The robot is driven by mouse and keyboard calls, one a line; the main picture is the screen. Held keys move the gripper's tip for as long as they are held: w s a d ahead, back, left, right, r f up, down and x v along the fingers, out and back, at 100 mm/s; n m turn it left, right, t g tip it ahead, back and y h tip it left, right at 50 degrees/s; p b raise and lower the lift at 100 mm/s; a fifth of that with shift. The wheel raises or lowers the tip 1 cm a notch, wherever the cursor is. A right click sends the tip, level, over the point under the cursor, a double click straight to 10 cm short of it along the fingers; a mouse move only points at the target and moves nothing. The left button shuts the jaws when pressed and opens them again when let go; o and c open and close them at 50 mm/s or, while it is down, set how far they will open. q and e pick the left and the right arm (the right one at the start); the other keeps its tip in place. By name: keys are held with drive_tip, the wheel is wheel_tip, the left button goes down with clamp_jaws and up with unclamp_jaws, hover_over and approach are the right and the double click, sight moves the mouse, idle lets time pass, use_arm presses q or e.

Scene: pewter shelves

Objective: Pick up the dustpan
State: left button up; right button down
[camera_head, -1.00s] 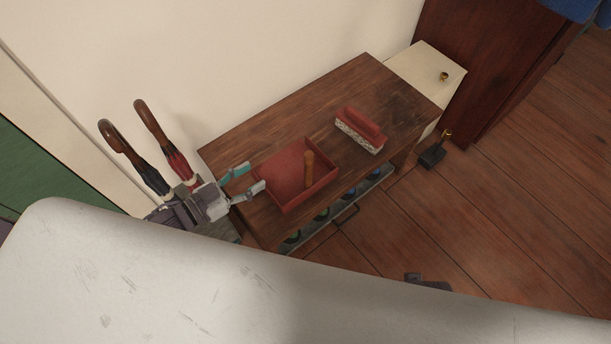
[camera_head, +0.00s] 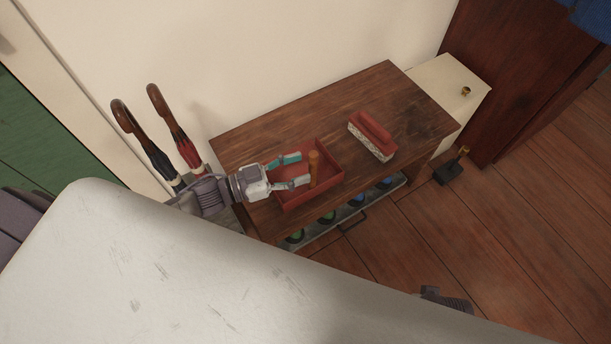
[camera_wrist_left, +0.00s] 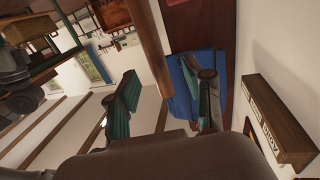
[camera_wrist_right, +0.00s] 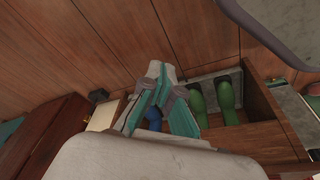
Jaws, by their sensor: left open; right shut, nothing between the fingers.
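The red dustpan (camera_head: 324,149) lies on top of the wooden shelf unit in the head view, with its wooden handle (camera_head: 314,168) standing up. My left gripper (camera_head: 298,170) is open over the dustpan, its fingertips just left of the handle. In the left wrist view a wooden rod, likely the handle (camera_wrist_left: 148,45), shows ahead of the open left fingers (camera_wrist_left: 165,100). I cannot tell whether they touch it. My right gripper (camera_wrist_right: 160,85) is shut and empty in the right wrist view, in front of the shelf's lower part.
A red brush (camera_head: 372,137) with pale bristles lies right of the dustpan on the wooden top (camera_head: 300,108). Two umbrellas (camera_head: 172,130) stand at the left. Shoes (camera_wrist_right: 226,95) sit on the lower rack. A cream cabinet (camera_head: 440,85) adjoins at right.

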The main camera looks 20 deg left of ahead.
sight(314, 164)
use_arm(q)
drive_tip(key=x, duration=0.4)
drive_tip(key=shift+d+f, duration=0.15)
clamp_jaws()
use_arm(e)
drive_tip(key=shift+w+r, duration=0.2)
drive_tip(key=shift+r, duration=0.85)
